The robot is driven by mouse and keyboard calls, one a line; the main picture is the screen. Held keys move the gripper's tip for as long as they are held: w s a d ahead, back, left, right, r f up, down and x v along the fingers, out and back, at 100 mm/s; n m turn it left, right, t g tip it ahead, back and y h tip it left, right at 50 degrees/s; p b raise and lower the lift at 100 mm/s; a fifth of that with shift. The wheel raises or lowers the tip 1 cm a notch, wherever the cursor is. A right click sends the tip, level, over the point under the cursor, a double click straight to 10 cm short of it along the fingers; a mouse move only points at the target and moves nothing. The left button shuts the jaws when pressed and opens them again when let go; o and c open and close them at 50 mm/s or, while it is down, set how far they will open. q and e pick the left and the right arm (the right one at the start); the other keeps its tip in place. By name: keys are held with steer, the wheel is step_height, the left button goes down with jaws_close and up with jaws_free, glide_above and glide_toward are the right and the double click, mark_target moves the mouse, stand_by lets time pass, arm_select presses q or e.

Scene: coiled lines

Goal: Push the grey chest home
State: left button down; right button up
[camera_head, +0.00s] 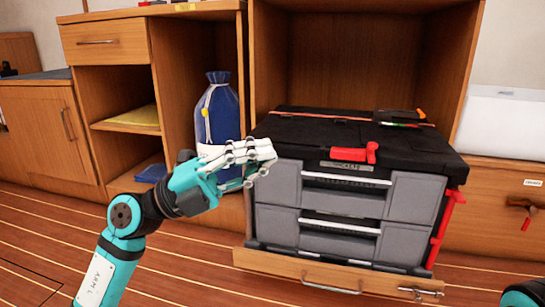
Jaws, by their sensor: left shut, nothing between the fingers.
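The grey chest (342,206) is a black-topped box with two grey drawer fronts and red latches. It sits on a low wooden ledge in front of an open wooden locker bay, its rear reaching into the opening. My left gripper (264,160) is shut and empty, at the chest's upper left front corner. Whether its fingers touch the chest I cannot tell. My right gripper is out of view; only a small teal part of mine shows at the bottom right corner.
A blue bag (218,115) with a white lower part stands behind my left gripper. Small tools (400,118) lie on the chest's top. The ledge (290,265) has metal handles. Open shelves (125,124) stand at left. The striped floor (50,230) is clear at left.

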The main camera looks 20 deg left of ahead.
arm_select(q)
steer(key=w+a+f+n+t+y, duration=0.5)
steer(key=w+a+f+n+y, duration=0.1)
steer(key=w+a+f+y, duration=0.3)
glide_toward(290, 153)
steer(key=d, duration=0.3)
steer(key=shift+w+d+h, duration=0.15)
steer(key=shift+w+h, duration=0.15)
steer(key=shift+w, duration=1.55)
steer(key=w, duration=1.3)
steer(key=shift+w, duration=0.2)
steer(key=shift+s, duration=0.1)
